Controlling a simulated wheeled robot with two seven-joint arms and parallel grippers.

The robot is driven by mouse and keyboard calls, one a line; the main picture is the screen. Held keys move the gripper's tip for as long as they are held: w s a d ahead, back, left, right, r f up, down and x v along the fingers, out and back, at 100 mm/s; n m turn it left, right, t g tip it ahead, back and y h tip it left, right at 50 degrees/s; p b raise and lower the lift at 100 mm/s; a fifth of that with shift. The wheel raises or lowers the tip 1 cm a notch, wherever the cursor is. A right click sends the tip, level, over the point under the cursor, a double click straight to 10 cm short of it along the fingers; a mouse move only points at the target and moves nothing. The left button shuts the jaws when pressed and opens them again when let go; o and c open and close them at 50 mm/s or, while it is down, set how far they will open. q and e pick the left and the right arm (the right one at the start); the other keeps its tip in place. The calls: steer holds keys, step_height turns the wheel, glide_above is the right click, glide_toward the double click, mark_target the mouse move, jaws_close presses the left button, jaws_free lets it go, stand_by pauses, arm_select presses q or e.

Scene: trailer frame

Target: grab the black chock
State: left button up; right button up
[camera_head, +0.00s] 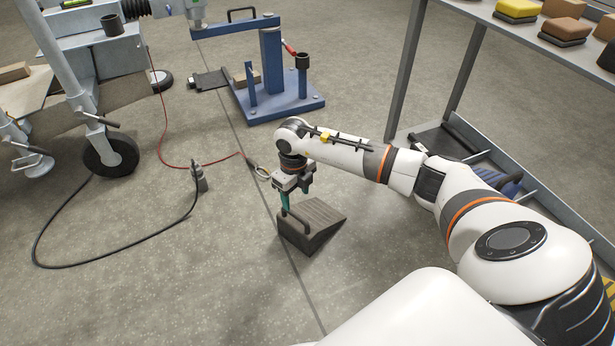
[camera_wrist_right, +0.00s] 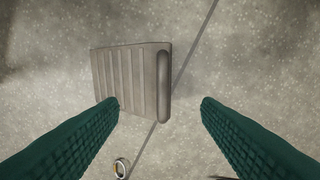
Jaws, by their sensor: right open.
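The black chock (camera_head: 320,226) is a dark wedge with a ribbed slope, resting on the floor in the middle of the head view. In the right wrist view the chock (camera_wrist_right: 128,75) shows its ribs and a rounded bar-like handle (camera_wrist_right: 163,88) along its right edge. In the right wrist view the handle lies between the fingers of the right gripper (camera_wrist_right: 160,106), beyond the tips. I cannot tell whether they touch. My left gripper is out of view.
A blue stand (camera_head: 272,95) is beyond the arm. A trailer jack wheel (camera_head: 110,155) and a black cable (camera_head: 75,266) are at left. A red cable (camera_head: 185,166) ends near a metal hook (camera_head: 257,169). A shelf rack (camera_head: 470,130) stands at right.

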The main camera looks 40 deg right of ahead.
mark_target(297, 217)
step_height(297, 217, down, 6)
steer(key=b, duration=0.3)
steer(key=shift+r+b, duration=0.1)
steer(key=shift+b, duration=0.25)
step_height(297, 217, down, 5)
steer(key=b, duration=0.5)
steer(key=shift+w+d, duration=0.1)
steer(key=shift+c, duration=0.4)
steer(key=c, duration=1.2)
